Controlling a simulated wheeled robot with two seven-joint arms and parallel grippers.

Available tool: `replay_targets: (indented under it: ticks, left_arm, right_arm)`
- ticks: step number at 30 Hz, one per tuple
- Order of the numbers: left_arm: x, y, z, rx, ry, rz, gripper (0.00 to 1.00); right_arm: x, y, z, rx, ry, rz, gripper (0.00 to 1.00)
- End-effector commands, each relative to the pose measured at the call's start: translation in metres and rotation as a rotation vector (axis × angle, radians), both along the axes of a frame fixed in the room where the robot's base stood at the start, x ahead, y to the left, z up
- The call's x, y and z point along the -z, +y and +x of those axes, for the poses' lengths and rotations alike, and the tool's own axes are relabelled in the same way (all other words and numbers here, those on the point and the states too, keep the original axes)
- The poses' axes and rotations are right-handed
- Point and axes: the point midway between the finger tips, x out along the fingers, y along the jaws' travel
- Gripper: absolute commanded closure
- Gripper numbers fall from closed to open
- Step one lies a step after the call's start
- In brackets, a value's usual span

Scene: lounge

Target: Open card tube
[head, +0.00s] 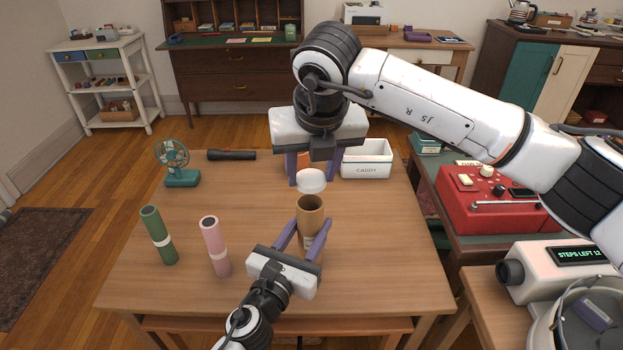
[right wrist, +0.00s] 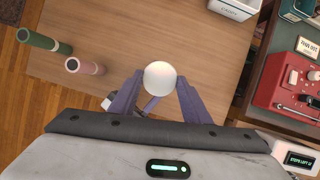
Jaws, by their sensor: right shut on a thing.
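The brown card tube (head: 311,222) stands upright near the middle of the table, its dark open mouth showing at the top. My left gripper (head: 310,226) comes from the front with one purple finger on each side of the tube, shut on it. My right gripper (head: 312,178) points down over the table, shut on the white cap (head: 311,183). The cap is apart from the tube, just above its mouth. In the right wrist view the cap (right wrist: 160,77) sits between the fingertips and hides the tube's top.
A pink tube (head: 215,248) and a green tube (head: 159,236) stand to the left. A small green fan (head: 178,168), a black flashlight (head: 231,155) and a white caddy (head: 367,160) are at the back. The table's right side is bare.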

Motion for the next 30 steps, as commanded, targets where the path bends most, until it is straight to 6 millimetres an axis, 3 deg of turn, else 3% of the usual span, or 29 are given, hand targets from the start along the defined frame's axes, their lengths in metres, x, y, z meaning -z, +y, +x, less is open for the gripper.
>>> replay_targets:
  ticks: [3,10,11,14,24,30]
  left_arm:
    - [0.001,0.000,0.000,-0.001,0.001,0.001,1.00]
    - [0.001,0.000,0.000,-0.001,0.001,0.001,1.00]
    - [0.001,0.000,0.000,-0.001,0.001,0.001,0.58]
    - [0.001,0.000,0.000,-0.001,0.001,0.001,0.41]
    - [0.001,0.001,-0.002,0.000,0.001,0.001,0.40]
    - [0.001,0.012,-0.027,0.000,0.003,0.001,0.40]
  right_arm:
    - [-0.015,0.001,0.000,-0.001,-0.002,0.002,0.84]
    - [-0.017,0.000,0.000,0.000,0.000,0.001,0.84]
    - [-0.017,0.000,0.000,0.000,0.000,0.001,0.84]
    - [-0.017,0.000,0.000,0.000,0.000,0.001,0.84]
    - [-0.017,0.000,0.000,0.000,0.000,0.001,0.84]
    - [-0.019,0.000,0.000,0.000,0.000,0.001,0.84]
